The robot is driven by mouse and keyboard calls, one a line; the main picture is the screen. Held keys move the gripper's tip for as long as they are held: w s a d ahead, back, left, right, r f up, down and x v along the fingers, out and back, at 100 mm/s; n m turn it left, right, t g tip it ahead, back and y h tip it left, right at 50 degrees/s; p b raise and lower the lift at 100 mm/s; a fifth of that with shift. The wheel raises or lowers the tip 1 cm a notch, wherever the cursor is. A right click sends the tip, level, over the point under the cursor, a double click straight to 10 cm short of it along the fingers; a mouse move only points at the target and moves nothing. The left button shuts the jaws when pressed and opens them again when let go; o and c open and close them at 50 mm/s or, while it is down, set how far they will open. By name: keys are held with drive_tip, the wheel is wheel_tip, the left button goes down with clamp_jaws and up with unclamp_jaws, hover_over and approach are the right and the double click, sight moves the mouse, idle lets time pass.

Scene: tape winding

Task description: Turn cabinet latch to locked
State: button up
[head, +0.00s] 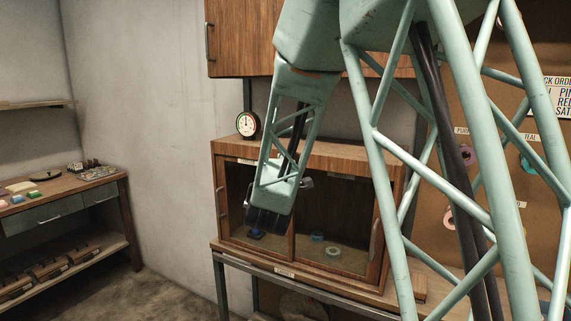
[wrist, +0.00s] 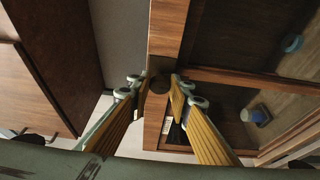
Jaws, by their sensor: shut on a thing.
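The wooden cabinet (head: 300,150) with glass-fronted doors stands on a metal-framed bench in the head view. My gripper (head: 267,218) is in front of its left door. In the wrist view my gripper (wrist: 157,86) has its two yellow-padded fingers on either side of a small dark round piece (wrist: 158,85) on the wooden frame, which looks like the latch. My gripper is shut on it. In the head view the latch is hidden behind my gripper, and I cannot tell which way it is turned.
Blue items (head: 333,251) sit behind the cabinet glass. A round dial (head: 248,124) stands on top at the left. An upper wooden cabinet (head: 235,40) hangs above. A side table (head: 60,195) stands at the left, with open floor before it.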

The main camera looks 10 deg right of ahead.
drive_tip(key=o, duration=0.8)
drive_tip(key=shift+o, duration=0.2)
drive_tip(key=shift+s, duration=0.1)
drive_tip(key=v, duration=1.2)
